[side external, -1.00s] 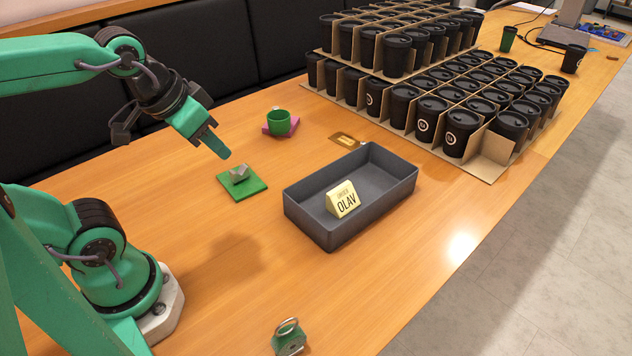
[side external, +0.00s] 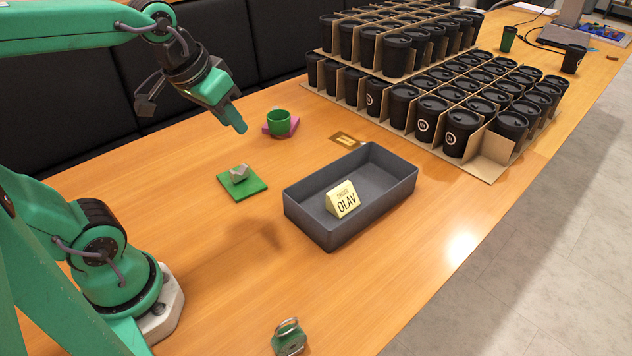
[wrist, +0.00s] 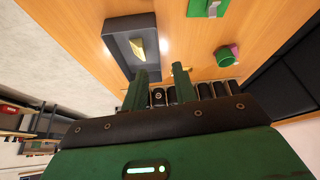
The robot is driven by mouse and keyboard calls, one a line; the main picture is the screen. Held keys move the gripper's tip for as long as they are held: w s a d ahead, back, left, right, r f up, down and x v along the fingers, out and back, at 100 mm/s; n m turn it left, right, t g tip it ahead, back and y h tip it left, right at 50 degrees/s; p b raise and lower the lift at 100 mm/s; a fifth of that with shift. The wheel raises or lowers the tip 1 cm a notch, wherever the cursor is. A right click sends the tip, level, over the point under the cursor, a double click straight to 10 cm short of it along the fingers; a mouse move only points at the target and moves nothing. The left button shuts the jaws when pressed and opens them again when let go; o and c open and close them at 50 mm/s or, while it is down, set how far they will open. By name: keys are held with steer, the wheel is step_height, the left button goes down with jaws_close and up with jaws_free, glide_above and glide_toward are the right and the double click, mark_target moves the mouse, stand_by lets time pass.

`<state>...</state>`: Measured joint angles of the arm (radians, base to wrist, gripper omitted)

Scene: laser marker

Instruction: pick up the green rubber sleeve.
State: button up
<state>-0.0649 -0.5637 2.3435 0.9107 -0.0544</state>
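The green rubber sleeve (side external: 279,122) looks like a short round cup-like ring. It stands upright on a pink pad (side external: 267,129) on the wooden table, beyond the tray. In the wrist view the sleeve (wrist: 224,57) is at the upper right, beside and right of the fingers. My gripper (side external: 238,125) is in the air to the left of the sleeve in the side view, apart from it. In the wrist view my gripper (wrist: 160,75) has two green fingers with a clear gap and nothing between them.
A grey tray (side external: 325,234) holds a yellow name sign (side external: 343,201). A grey faceted piece (side external: 239,172) sits on a green pad (side external: 253,190). A brass plate (side external: 344,139) lies behind the tray. Cardboard carriers of black cups (side external: 400,105) stand at the back right. A ringed green object (side external: 288,338) lies in front.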

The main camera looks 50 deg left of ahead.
steer(key=w+a+n+g, duration=0.1)
steer(key=w+a+n, duration=0.2)
steer(key=w+a, duration=0.5)
steer(key=n+g, duration=0.2)
steer(key=n, duration=0.4)
glide_above(279, 122)
steer(key=s+a, duration=0.2)
steer(key=a, duration=0.2)
step_height(279, 122, down, 15)
steer(key=shift+w+a+f+n+y, duration=0.3)
steer(key=shift+f, duration=0.05)
steer(key=shift+f, duration=0.1)
steer(key=shift+x, duration=1.2)
steer(key=shift+s+f, duration=0.1)
steer(key=shift+f, duration=0.05)
